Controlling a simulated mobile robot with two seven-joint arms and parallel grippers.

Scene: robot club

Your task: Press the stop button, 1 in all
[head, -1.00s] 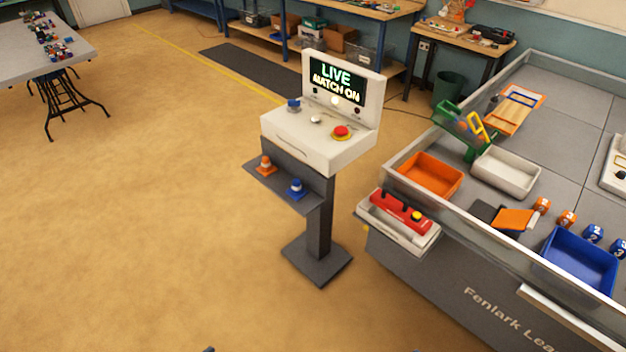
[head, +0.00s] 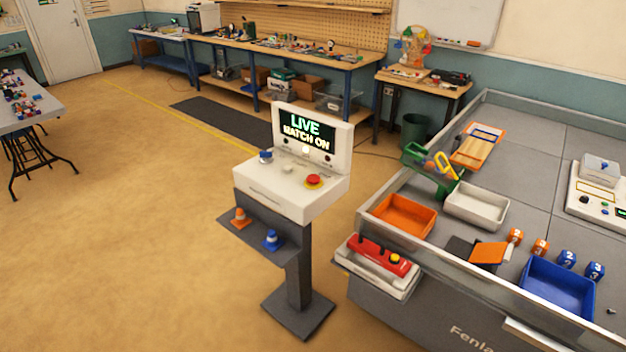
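The stop button is a red mushroom button (head: 313,180) on a yellow ring, at the right of the sloped top of a white control console (head: 290,200) on a dark post. The console's screen (head: 305,131) reads "LIVE MATCH ON". A blue knob (head: 265,156) and a small white button (head: 287,169) sit to the left of the red button. Nothing touches the red button. Neither of my grippers shows in the head view now.
A walled grey field table (head: 520,200) stands close at the right, with a red device (head: 384,255) in a side tray. Open floor (head: 130,250) lies left and in front.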

